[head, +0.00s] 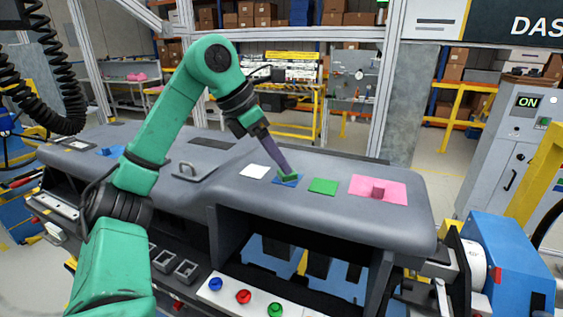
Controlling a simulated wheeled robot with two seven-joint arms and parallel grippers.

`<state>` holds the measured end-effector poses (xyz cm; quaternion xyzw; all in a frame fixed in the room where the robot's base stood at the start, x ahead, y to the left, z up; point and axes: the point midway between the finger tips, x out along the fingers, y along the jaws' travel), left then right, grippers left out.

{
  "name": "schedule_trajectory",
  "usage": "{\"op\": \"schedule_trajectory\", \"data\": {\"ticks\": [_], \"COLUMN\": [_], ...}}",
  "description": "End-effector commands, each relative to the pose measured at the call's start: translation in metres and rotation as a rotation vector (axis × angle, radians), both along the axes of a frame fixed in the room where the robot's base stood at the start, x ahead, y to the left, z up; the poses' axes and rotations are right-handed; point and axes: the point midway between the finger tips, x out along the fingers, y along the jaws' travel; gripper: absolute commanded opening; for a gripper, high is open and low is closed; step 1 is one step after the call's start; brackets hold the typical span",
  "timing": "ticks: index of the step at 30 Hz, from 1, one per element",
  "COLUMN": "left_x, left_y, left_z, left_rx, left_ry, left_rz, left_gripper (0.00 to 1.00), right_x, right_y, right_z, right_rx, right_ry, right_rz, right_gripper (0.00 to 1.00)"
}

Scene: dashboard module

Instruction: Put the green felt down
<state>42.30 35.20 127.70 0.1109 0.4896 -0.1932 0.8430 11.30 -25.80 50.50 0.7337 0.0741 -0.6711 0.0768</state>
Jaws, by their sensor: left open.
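A small green piece (289,177), which looks like the green felt, is on or just above a blue square (278,181) on top of the grey dashboard (240,191). My left gripper (286,172) reaches down from the left with its dark fingers right at the green piece. The jaws are open, though the gap between them is hard to see from here. I cannot tell whether the fingers touch the piece. A flat green square (323,186) lies bare to the right of the blue square. My right gripper is not in view.
A white square (255,171) lies left of the blue one. A raised handle (196,172) and a blue piece (110,151) are further left. Coloured buttons (243,296) line the front.

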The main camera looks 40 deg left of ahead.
Motion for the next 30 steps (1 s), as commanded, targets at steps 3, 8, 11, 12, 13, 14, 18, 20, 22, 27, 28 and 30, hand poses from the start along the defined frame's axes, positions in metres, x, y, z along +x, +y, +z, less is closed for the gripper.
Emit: {"op": "schedule_trajectory", "data": {"ticks": [3,8,11,12,13,14,18,20,22,27,28,30], "left_x": [-0.015,-0.033,-0.039,-0.041,-0.041,-0.042,-0.042,-0.042,-0.041,-0.041,-0.041,-0.041], "left_y": [0.007,0.017,0.020,0.020,0.020,0.020,0.020,0.020,0.020,0.020,0.020,0.020], "left_z": [0.037,0.074,0.082,0.083,0.083,0.082,0.081,0.081,0.081,0.081,0.081,0.081], "left_rx": [-0.003,0.001,0.001,0.000,0.000,0.000,-0.001,-0.001,0.000,0.000,0.000,0.000], "left_ry": [-0.008,-0.002,-0.001,-0.001,-0.001,-0.001,-0.001,-0.001,-0.001,-0.001,-0.001,-0.001], "left_rz": [0.001,0.002,0.002,0.001,0.000,0.000,-0.001,-0.001,-0.001,-0.001,-0.001,-0.001], "left_gripper": [0.73,0.73,0.73,0.73,0.73,0.73,0.73,0.73,0.73,0.73,0.73,0.73], "right_x": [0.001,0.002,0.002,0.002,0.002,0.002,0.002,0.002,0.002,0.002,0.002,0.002], "right_y": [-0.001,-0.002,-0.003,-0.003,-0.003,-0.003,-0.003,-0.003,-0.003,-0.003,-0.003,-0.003], "right_z": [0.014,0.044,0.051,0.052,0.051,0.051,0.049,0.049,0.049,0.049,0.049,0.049], "right_rx": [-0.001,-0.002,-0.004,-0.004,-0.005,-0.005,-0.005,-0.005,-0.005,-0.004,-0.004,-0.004], "right_ry": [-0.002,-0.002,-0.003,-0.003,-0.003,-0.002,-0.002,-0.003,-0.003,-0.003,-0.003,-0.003], "right_rz": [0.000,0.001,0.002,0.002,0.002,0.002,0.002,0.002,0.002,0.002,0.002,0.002], "right_gripper": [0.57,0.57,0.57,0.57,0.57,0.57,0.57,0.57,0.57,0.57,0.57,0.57]}}
